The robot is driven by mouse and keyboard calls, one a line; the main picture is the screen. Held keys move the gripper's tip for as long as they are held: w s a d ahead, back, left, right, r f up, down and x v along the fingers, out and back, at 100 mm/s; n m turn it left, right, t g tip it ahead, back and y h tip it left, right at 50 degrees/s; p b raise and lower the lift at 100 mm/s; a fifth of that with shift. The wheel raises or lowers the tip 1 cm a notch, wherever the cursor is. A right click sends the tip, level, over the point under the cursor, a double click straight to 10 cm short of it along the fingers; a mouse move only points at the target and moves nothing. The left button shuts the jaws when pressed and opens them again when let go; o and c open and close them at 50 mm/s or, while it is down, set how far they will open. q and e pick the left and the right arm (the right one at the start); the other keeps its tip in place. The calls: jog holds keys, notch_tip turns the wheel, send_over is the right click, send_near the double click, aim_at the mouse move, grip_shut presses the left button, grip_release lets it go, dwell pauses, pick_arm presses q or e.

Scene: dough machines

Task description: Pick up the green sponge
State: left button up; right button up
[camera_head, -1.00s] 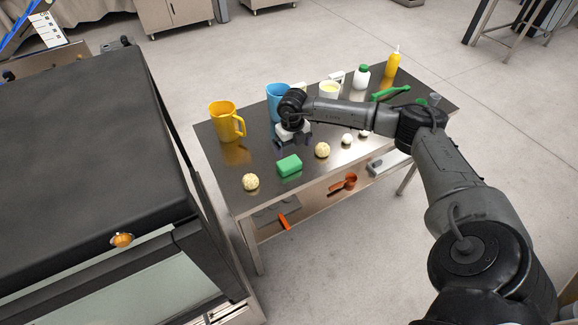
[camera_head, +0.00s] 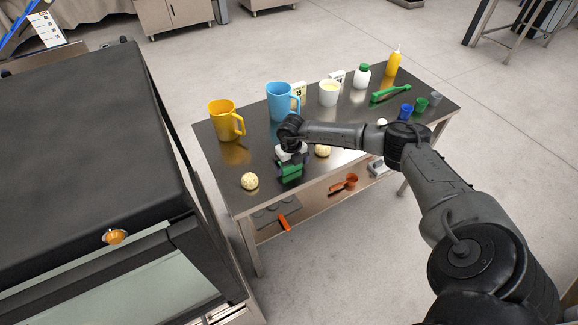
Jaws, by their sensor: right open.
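The green sponge (camera_head: 289,172) lies near the front edge of the steel table, partly hidden by my right gripper. My right gripper (camera_head: 290,165) is open and points down over the sponge, with its fingers at the sponge. I cannot tell whether the fingers touch it. My left gripper is not in view.
Dough balls lie on both sides, one at the left (camera_head: 250,181) and one close on the right (camera_head: 322,151). A yellow jug (camera_head: 222,120), a blue jug (camera_head: 279,102) and a white tub (camera_head: 328,94) stand behind. A large dark machine (camera_head: 80,150) stands left of the steel table (camera_head: 215,165).

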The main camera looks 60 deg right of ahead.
jog(key=shift+f, duration=0.45)
jog(key=shift+c, duration=0.4)
jog(key=shift+r, duration=0.1)
jog(key=c, duration=0.5)
jog(key=shift+c, duration=0.2)
